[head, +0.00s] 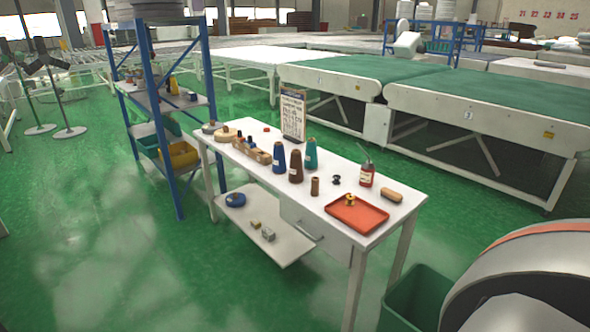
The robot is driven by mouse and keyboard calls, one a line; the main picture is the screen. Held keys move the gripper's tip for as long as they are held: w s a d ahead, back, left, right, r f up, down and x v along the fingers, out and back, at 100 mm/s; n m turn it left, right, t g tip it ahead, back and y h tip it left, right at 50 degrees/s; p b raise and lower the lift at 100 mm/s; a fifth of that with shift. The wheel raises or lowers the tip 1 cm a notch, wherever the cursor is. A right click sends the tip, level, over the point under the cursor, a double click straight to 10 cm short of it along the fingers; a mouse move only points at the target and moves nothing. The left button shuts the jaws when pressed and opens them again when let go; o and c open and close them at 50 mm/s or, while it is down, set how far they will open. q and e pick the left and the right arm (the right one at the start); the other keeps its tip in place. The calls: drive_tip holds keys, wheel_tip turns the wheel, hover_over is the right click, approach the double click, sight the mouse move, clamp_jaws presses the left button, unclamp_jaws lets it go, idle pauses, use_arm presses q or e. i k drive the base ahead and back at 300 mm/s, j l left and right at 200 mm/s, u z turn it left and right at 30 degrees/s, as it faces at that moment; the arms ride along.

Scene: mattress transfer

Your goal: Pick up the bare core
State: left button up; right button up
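A small plain brown cylinder (315,187), which looks like the bare core, stands upright on the white table (335,222). It has no thread on it that I can see. Behind it to the left stand a dark blue thread cone (279,160), a dark brown thread cone (296,166) and a teal thread cone (311,155). A small black spool (336,180) is to its right. Neither of my grippers shows in the head view.
A wooden rack (250,149) and sign (293,116) stand further left. A green bin (414,302) is at the lower right.

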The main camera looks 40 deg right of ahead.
sight(315, 179)
drive_tip(key=z, duration=1.8)
drive_tip(key=i+j+z, duration=0.25)
drive_tip(key=z, duration=0.15)
drive_tip(key=i+j+z, duration=0.15)
drive_tip(key=j+z, duration=0.25)
drive_tip(key=j, duration=0.15)
